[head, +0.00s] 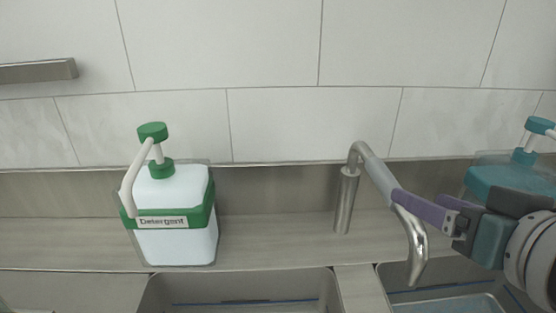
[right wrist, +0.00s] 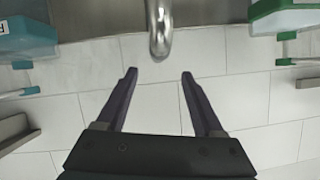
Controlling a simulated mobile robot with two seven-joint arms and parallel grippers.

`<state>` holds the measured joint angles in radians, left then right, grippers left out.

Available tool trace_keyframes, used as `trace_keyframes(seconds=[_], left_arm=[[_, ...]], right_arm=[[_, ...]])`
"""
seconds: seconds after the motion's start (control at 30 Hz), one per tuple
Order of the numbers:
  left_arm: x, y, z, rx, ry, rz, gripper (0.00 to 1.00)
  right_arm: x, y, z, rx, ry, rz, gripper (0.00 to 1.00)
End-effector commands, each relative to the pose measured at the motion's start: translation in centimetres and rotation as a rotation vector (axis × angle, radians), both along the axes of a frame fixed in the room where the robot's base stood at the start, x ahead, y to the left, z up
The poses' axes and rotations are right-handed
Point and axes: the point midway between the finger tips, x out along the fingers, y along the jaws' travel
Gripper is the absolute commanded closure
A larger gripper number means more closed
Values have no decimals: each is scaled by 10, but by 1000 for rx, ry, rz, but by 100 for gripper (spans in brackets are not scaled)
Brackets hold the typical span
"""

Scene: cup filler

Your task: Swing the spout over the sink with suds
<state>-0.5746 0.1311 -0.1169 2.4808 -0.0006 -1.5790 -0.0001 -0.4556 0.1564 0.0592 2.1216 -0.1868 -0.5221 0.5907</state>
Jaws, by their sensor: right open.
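The metal faucet spout (head: 375,171) bends from an upright post (head: 344,205) behind the sinks, and its downturned end hangs over the right sink (head: 378,284). The left sink (head: 335,290) is in front of the detergent bottle. Suds cannot be made out in either sink; the right one shows a pale blue surface low down. My right gripper (head: 397,197) comes in from the right with its purple fingers at the spout, partly overlapping it. In the right wrist view the fingers are open and empty, with the spout (right wrist: 160,30) beyond the gap between their tips. My left gripper is out of view.
A white and green detergent bottle (head: 175,240) stands on the counter (head: 275,240) at left. A teal pump bottle (head: 495,180) stands at right, partly behind my right arm. A tiled wall (head: 310,125) closes the back. Counter between detergent and post is clear.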

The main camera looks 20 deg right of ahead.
Motion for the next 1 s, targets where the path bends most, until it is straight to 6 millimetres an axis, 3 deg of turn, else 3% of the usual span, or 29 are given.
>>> trace_keyframes(seconds=[0.17,0.6,1.0], left_arm=[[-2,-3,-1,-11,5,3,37],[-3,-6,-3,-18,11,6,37],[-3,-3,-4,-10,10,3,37]], right_arm=[[13,-2,-4,3,-10,-1,31],[79,-12,-32,3,-9,0,31],[92,-14,-37,2,-7,0,31]])
